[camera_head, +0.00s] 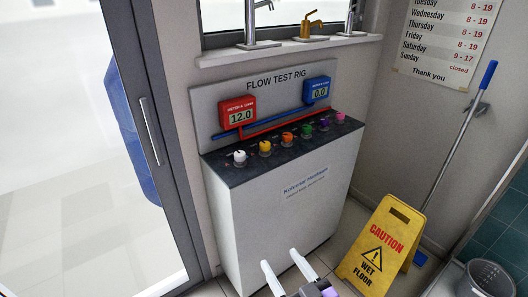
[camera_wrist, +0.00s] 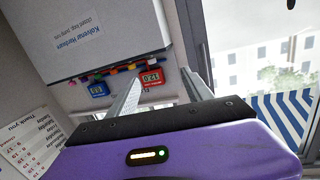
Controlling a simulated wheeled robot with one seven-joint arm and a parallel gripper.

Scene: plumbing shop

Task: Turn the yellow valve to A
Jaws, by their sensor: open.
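The yellow valve (camera_head: 264,147) is a small round knob on the dark top of the flow test rig (camera_head: 285,210). It is second from the left, between a white knob (camera_head: 239,156) and an orange knob (camera_head: 287,138). Its pointer direction and the letter marks are too small to read. My gripper (camera_head: 285,260) is open and empty, low in front of the rig and well apart from the valve. In the wrist view, where the picture is turned over, its two fingers (camera_wrist: 162,92) stand apart with nothing between them.
A red meter (camera_head: 238,113) reads 12.0 and a blue meter (camera_head: 317,90) reads 0.0. More coloured knobs stand to the right. A yellow caution sign (camera_head: 382,245), a blue-handled mop (camera_head: 458,137) and a bin (camera_head: 487,280) stand at right. A glass door (camera_head: 145,150) is at left.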

